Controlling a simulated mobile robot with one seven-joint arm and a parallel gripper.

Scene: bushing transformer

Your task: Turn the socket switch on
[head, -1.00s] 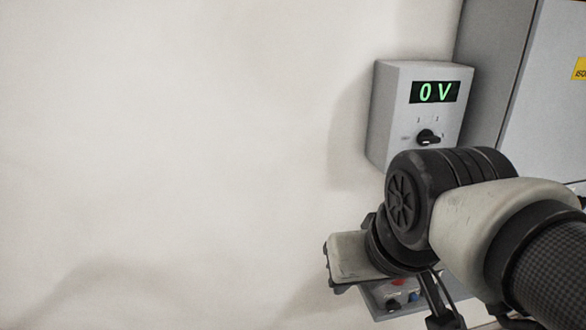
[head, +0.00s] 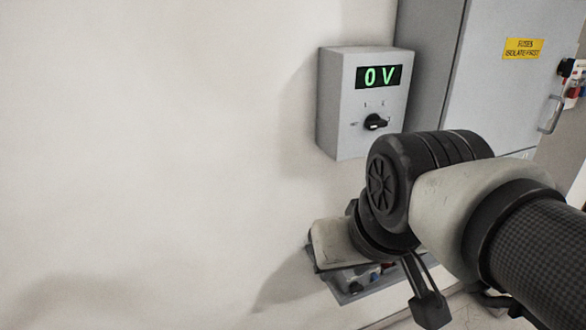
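A low grey panel (head: 352,294) sits on the wall below the meter box, mostly hidden behind my arm. Small red and blue parts (head: 373,274) and a dark round part (head: 355,287) show on it. I cannot tell from here which part is the socket switch or how it is set. My gripper (head: 334,245) is in front of this panel and overlaps its upper part. Its fingertips are not clearly visible, so I cannot tell whether it is open or touching the panel.
Above is a grey meter box (head: 345,105) reading 0 V, with a black rotary knob (head: 375,122). To its right stands a grey cabinet (head: 490,90) with a yellow warning label (head: 523,49) and a handle (head: 551,114). The wall at left is bare.

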